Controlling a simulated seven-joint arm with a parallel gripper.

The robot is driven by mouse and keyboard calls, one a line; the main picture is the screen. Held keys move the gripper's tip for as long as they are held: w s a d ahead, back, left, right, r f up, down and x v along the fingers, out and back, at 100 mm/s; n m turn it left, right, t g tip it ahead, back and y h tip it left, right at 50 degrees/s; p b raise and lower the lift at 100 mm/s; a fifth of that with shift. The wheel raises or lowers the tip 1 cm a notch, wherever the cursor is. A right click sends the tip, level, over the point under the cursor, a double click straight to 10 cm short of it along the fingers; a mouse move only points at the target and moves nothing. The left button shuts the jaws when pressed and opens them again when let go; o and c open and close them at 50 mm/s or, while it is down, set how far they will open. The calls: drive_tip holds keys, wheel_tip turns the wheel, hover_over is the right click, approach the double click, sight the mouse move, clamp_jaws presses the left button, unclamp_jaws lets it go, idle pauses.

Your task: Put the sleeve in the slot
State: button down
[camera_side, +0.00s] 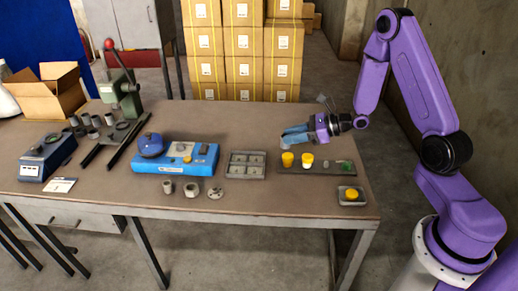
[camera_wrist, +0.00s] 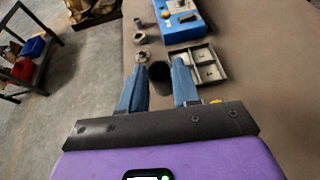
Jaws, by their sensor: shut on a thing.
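My gripper (camera_side: 284,136) has blue fingers and is above the right part of the table, pointing left. In the wrist view its fingers (camera_wrist: 159,84) are shut on a dark round sleeve (camera_wrist: 159,71). The sleeve cannot be made out in the side view. A grey tray (camera_side: 228,171) with several square compartments lies on the table, lower than the gripper and to its left. It also shows in the wrist view (camera_wrist: 222,76), right of the held sleeve. Its compartments hold no tall part. I cannot tell which one is the slot.
A blue machine (camera_side: 175,166) with a dome stands left of the tray. A grey cylinder (camera_side: 167,187), a nut-like part (camera_side: 191,190) and a flange (camera_side: 215,193) lie in front of it. A lever press (camera_side: 130,101) stands back left.

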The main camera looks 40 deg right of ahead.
drive_tip(key=w+d+f+m+h, duration=0.1)
drive_tip(key=w+d+f, duration=0.2)
drive_tip(key=w, duration=0.3)
drive_tip(key=w+d+f+m+t+h, duration=0.1)
drive_tip(key=w+d+f, duration=0.2)
drive_tip(key=w+f, duration=0.2)
drive_tip(key=w+d+f+m+t+h, duration=0.1)
drive_tip(key=w+d+f, duration=0.2)
drive_tip(key=w+f, duration=0.2)
drive_tip(key=shift+w+d+m+h, duration=0.15)
drive_tip(key=shift+w+m+h, duration=0.15)
drive_tip(key=shift+w, duration=1.4)
drive_tip(key=shift+w+f, duration=0.25)
drive_tip(key=shift+f, duration=1.45)
drive_tip(key=shift+f, duration=0.2)
drive_tip(key=c, duration=0.8)
unclamp_jaws()
